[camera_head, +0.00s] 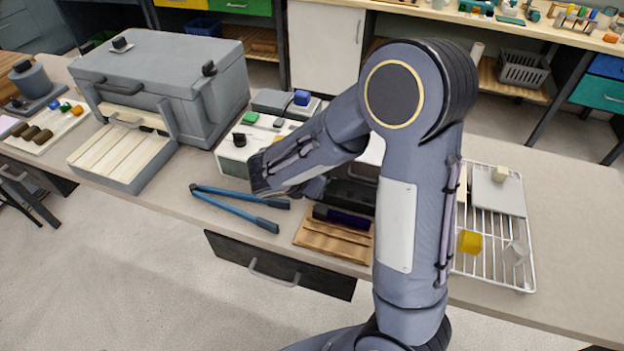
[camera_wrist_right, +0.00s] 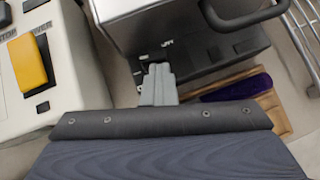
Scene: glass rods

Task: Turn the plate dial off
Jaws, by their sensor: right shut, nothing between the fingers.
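My right gripper (camera_wrist_right: 158,70) is shut and empty in the right wrist view. Its fingertips are close to the lower edge of a dark box (camera_wrist_right: 205,55) with a metallic top; I cannot tell whether they touch. Small pale marks show on that box. No dial is clearly visible there; it may be hidden by the fingers. In the head view my right arm covers much of this dark box (camera_head: 350,192) and hides the fingertips. A black knob (camera_head: 239,140) sits on the white unit (camera_head: 233,163) to the left. My left gripper is not in view.
An orange-yellow switch (camera_wrist_right: 27,62) is on the white unit beside the gripper. A wooden board (camera_head: 315,237) and blue long-handled tool (camera_head: 235,207) lie near the front edge. A wire rack (camera_head: 490,262) is right; a grey furnace-like box (camera_head: 150,65) stands left.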

